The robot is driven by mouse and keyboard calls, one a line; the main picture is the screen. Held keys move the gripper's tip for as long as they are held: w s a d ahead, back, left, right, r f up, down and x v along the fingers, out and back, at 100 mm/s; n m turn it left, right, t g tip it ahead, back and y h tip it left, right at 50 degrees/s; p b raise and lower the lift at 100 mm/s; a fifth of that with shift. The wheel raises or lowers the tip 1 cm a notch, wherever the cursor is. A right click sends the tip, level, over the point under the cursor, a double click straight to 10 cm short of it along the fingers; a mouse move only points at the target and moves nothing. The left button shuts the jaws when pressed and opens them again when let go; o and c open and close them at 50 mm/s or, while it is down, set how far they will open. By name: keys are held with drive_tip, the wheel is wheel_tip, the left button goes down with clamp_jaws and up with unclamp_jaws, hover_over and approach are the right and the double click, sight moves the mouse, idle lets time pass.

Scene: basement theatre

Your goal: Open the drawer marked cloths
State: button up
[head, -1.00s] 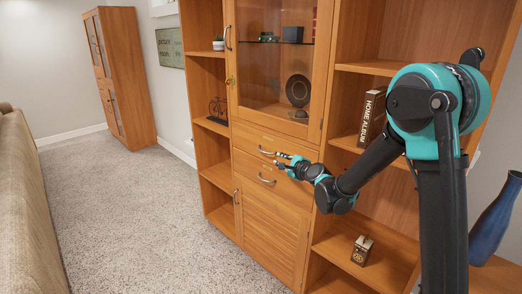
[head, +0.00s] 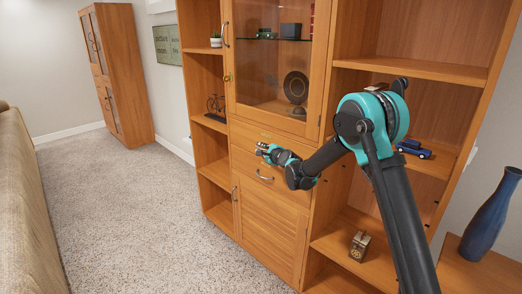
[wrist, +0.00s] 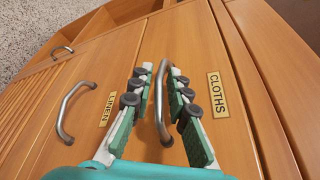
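The cloths drawer (head: 243,134) is the upper of two drawers in the middle of the wooden cabinet, and it looks shut. In the wrist view its CLOTHS label (wrist: 218,94) is right of its curved metal handle (wrist: 163,100). My gripper (wrist: 160,72) is open, with one finger on each side of this handle. I see gaps between handle and fingers; whether the fingertips touch the drawer front is unclear. In the head view my gripper (head: 262,149) hides the handle. The linen drawer (head: 287,191) is shut below, with its own handle (wrist: 72,112) and LINEN label (wrist: 109,108).
A glass door (head: 262,80) is above the drawers, and a louvred door (head: 270,240) is below. Open shelves flank them, holding a blue toy car (head: 413,149) and a small box (head: 359,246). A blue vase (head: 487,220) stands right. The carpet (head: 140,220) at left is clear.

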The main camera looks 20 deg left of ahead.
drive_tip(key=shift+w+a, duration=0.15)
drive_tip(key=shift+a, duration=0.05)
clamp_jaws()
drive_tip(key=shift+f, duration=0.1)
idle(0.4)
